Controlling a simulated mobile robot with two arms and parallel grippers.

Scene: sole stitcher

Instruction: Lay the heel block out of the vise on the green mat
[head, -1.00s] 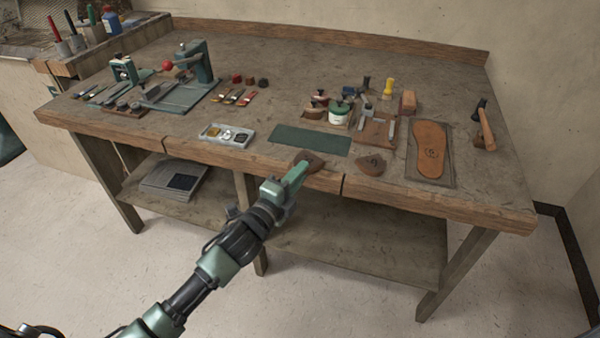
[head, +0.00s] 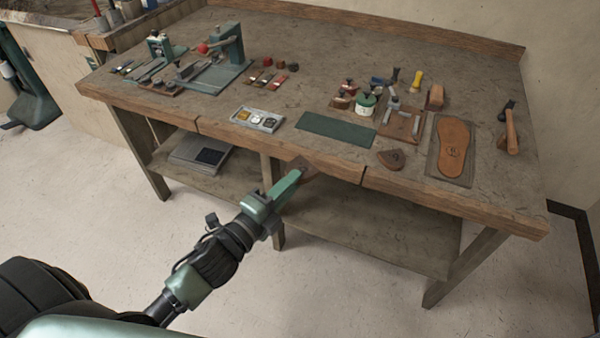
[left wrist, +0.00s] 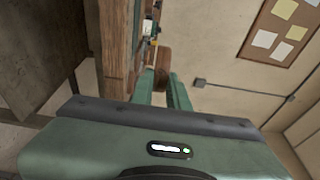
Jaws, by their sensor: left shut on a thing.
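My left gripper (head: 291,181) is shut on a brown heel block (head: 306,169). It holds the block at the bench's front edge, in front of the green mat and apart from it. In the left wrist view the block (left wrist: 163,60) shows between the two fingers (left wrist: 160,86). The green mat (head: 337,130) lies flat and bare near the front of the bench. A second brown piece (head: 390,159), with a dark mark on it, lies to the mat's right. I cannot make out the vise for certain. My right gripper is not in view.
A grey tray (head: 257,120) of small parts lies left of the mat. A green-lidded jar (head: 365,103) and tools stand behind the mat's right end. A sole (head: 453,147) on a board lies further right. The wooden front edge (head: 330,160) runs between block and mat.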

